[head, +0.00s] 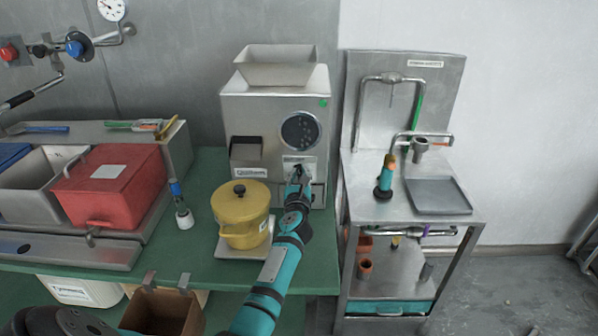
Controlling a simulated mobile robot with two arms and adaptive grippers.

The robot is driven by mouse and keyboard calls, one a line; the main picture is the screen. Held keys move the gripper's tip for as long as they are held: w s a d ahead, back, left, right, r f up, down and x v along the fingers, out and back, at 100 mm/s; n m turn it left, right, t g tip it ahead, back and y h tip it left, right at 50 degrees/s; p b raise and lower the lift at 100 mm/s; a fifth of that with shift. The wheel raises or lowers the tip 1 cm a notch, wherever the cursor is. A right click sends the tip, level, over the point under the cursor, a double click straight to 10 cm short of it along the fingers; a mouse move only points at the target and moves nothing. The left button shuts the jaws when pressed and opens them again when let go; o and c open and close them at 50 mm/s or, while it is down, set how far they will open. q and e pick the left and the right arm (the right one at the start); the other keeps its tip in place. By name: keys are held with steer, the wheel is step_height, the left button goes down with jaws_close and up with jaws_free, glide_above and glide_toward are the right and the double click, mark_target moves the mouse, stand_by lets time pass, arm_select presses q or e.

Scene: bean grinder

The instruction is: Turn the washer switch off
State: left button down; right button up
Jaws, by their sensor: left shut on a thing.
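My left gripper (297,178) is at the front of the grey bean grinder (258,112), just below its round dark panel (300,131). Its fingers are shut on a small part at the lower front of the machine. The gripper hides most of that part, so I cannot tell its shape or whether it is the washer switch. A small green light (323,103) shows at the grinder's upper right. No switch marked as the washer's can be made out. My right gripper is not in view.
A yellow lidded pot (240,212) stands close left of my left arm. A red bin (110,181) is further left. A metal stand (362,204) with a tray (438,196) is at right. Valves (78,46) are on the wall at upper left.

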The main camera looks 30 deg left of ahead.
arm_select(q)
steer(key=shift+f+m, duration=0.1)
steer(key=shift+m, duration=0.4)
steer(key=c, duration=1.4)
jaws_free()
steer(key=shift+o, duration=0.2)
steer(key=v, duration=1.2)
